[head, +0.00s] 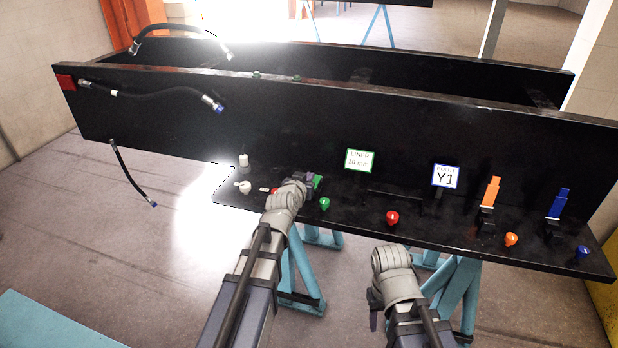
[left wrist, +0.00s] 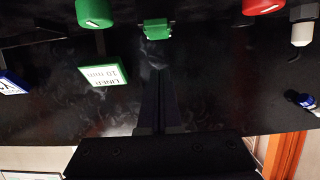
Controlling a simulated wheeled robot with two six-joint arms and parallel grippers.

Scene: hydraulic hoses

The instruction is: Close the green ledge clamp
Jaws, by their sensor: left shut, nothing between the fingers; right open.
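The green ledge clamp (head: 318,181) is on the black ledge in the head view, mostly hidden behind my left gripper (head: 307,178). In the left wrist view its green part (left wrist: 157,30) is at top centre, just beyond the tips of my left gripper (left wrist: 156,42). The left fingers are shut with nothing between them. I cannot tell whether they touch the clamp, or its handle's exact angle. A green knob (head: 324,203) sits close by at the ledge's front edge. My right gripper (head: 375,302) is open, mostly hidden under its wrist, in front of the ledge.
Orange (head: 491,192) and blue (head: 558,203) clamps stand with handles upright to the right. Red (head: 392,217), orange (head: 511,239) and blue (head: 582,252) knobs line the front edge. A LINER sign (head: 360,160) and Y1 sign (head: 446,176) stand behind. Hoses (head: 150,96) hang at left.

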